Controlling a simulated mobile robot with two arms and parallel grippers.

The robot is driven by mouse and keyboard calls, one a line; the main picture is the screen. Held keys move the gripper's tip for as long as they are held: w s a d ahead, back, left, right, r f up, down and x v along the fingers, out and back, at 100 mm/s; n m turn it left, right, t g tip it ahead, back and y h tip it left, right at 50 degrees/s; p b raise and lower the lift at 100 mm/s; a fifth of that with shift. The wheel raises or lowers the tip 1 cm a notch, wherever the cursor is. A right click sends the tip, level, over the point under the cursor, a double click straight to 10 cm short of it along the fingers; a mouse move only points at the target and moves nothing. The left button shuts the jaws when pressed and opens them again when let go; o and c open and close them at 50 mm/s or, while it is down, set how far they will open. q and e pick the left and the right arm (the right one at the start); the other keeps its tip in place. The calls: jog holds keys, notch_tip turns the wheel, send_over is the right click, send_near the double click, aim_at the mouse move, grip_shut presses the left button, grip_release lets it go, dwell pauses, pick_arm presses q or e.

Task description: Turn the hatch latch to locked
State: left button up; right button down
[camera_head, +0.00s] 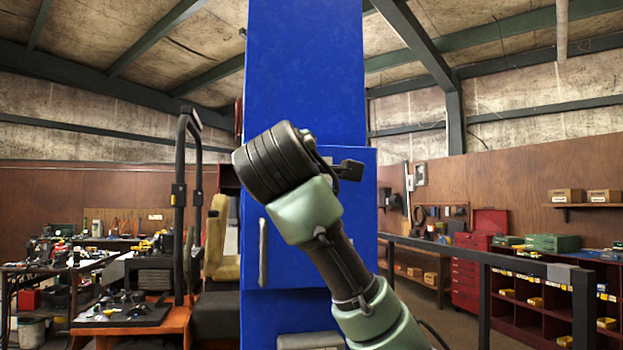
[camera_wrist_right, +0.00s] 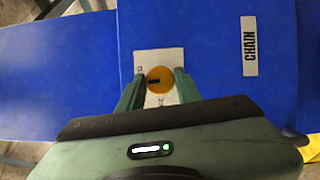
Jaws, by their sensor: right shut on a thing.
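The hatch latch (camera_wrist_right: 160,76) is a round yellow-orange knob with a short dark mark, on a pale plate (camera_wrist_right: 144,58) fixed to a blue panel. In the right wrist view my right gripper (camera_wrist_right: 157,84) has its two green fingers on either side of the knob, shut on it. The blue hatch cabinet (camera_head: 348,228) stands in the middle of the head view. There my right arm's wrist covers its upper part, and the knob and fingertips cannot be made out. I cannot tell which setting the dark mark shows. My left gripper is not in view.
A grey upright handle (camera_head: 263,252) is on the cabinet's left. A dark railing (camera_head: 490,258) runs at right. A cluttered workbench (camera_head: 60,268) and a yellow seat (camera_head: 222,255) are at left.

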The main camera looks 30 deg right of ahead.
jog(key=shift+m, duration=0.6)
jog(key=c, duration=1)
grip_release()
jog(key=shift+d, duration=0.1)
jog(key=b+v, duration=0.3)
jog(key=v, duration=0.5)
jog(key=shift+b, duration=0.4)
jog(key=shift+w+r, duration=0.1)
